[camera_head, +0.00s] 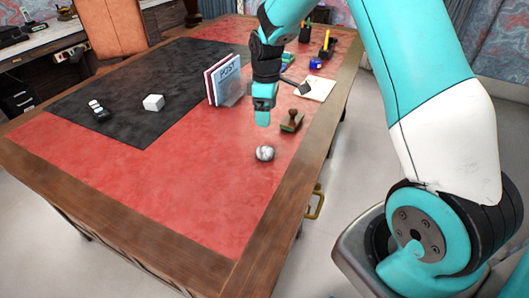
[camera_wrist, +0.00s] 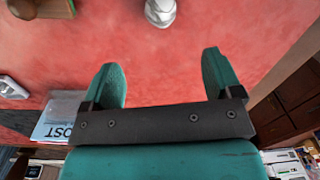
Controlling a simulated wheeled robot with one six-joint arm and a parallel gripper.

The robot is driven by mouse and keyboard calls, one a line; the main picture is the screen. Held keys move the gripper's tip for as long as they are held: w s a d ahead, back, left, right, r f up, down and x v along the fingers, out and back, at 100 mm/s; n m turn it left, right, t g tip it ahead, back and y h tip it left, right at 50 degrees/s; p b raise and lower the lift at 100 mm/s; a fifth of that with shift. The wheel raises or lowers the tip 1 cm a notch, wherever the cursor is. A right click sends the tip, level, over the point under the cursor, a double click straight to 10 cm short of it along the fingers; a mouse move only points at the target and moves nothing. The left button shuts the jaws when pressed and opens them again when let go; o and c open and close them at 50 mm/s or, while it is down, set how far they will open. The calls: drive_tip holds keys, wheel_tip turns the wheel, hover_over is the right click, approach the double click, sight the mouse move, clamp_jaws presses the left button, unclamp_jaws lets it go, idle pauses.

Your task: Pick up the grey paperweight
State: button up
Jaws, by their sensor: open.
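A round, shiny grey paperweight (camera_head: 265,153) sits on the red leather desk top near the right edge in the head view. It also shows at the top edge of the wrist view (camera_wrist: 160,12), partly cut off. My gripper (camera_head: 263,117) hangs above the desk, just behind the paperweight in the head view. In the wrist view its two teal fingers (camera_wrist: 164,65) stand wide apart with nothing between them. The paperweight lies beyond the fingertips, roughly in line with the gap.
A wooden stamp (camera_head: 291,122) stands close behind the paperweight. A letter holder marked POST (camera_head: 226,82) is to the left of my gripper. A white block (camera_head: 153,102) and a black object (camera_head: 99,111) lie on the dark mat. The red area in front is clear.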

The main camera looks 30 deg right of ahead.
sight(265, 146)
drive_tip(key=f+p, duration=0.1)
drive_tip(key=f, duration=0.6)
drive_tip(key=f+p, duration=0.1)
drive_tip(key=f, duration=0.6)
drive_tip(key=shift+s+a+f+p, duration=0.15)
drive_tip(key=shift+s+f+p, duration=0.05)
drive_tip(key=shift+f+p, duration=0.1)
drive_tip(key=c, duration=1.1)
drive_tip(key=shift+r, duration=0.1)
